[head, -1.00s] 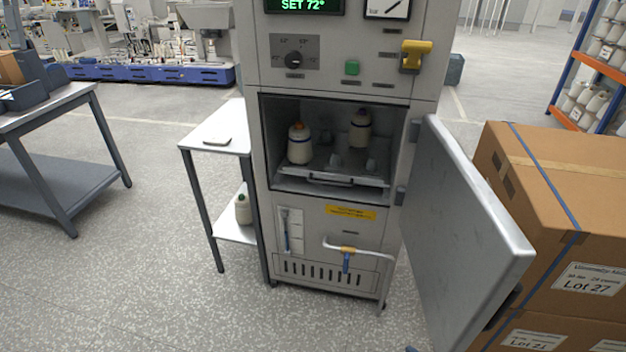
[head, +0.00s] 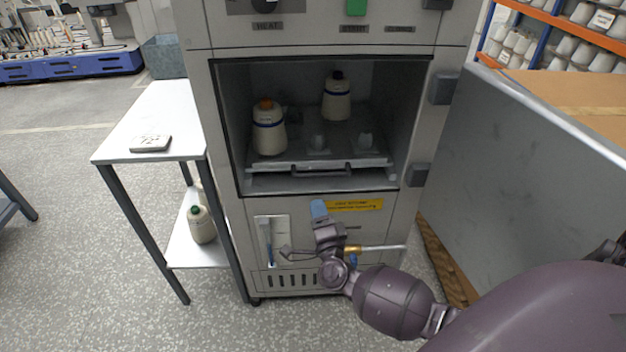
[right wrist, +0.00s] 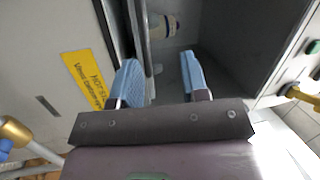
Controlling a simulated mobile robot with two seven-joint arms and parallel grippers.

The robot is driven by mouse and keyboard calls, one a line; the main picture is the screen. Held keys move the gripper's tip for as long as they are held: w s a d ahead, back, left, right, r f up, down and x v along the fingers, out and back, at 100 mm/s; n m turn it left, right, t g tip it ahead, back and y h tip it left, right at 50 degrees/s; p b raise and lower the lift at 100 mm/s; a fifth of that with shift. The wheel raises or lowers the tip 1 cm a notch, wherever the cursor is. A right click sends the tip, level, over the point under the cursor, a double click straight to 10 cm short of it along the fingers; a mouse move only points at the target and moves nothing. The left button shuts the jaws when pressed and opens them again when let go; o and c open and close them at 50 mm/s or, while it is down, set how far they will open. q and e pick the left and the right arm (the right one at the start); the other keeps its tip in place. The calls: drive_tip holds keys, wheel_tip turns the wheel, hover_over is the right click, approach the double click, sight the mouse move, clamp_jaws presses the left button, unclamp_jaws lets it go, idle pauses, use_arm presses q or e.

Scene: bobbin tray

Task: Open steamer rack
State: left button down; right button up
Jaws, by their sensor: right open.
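The steamer (head: 210,130) stands open, its door (head: 530,160) swung out to the right. Inside the chamber is a grey rack (head: 275,169) with a dark bar handle (head: 322,172) at its front edge. The rack holds a cone bobbin with an orange top (head: 268,132) at front left, one with a dark top (head: 337,100) at the back, and empty pegs (head: 318,142). My right gripper (head: 318,207) is in front of the steamer, below the handle in the picture. In the right wrist view it (right wrist: 161,78) is open with nothing between its blue fingertips. My left gripper is out of view.
A white side table (head: 165,115) with a small grey device (head: 150,143) stands left; a bobbin (head: 201,225) sits on its lower shelf. A yellow label (head: 355,205) and a pipe with a brass fitting are below the opening. Cardboard boxes (head: 575,90) stand behind the door.

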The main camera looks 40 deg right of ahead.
sight(320, 173)
drive_tip(key=w+d+m+h, duration=0.1)
drive_tip(key=w+d, duration=0.1)
drive_tip(key=w, duration=0.1)
drive_tip(key=w+d+m+g+h+b, duration=0.1)
drive_tip(key=w+d, duration=0.2)
drive_tip(key=w, duration=0.1)
drive_tip(key=w+d+m+h+b, duration=0.1)
drive_tip(key=w+d+m, duration=0.1)
drive_tip(key=w+d, duration=0.1)
drive_tip(key=shift+w+d+f+g, duration=0.1)
drive_tip(key=shift+w+f+g, duration=0.05)
drive_tip(key=shift+w+g, duration=0.15)
drive_tip(key=shift+w+d, duration=0.25)
drive_tip(key=shift+w, duration=0.1)
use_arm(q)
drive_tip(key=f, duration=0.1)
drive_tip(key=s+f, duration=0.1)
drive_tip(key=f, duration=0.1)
use_arm(e)
drive_tip(key=shift+r, duration=0.2)
clamp_jaws()
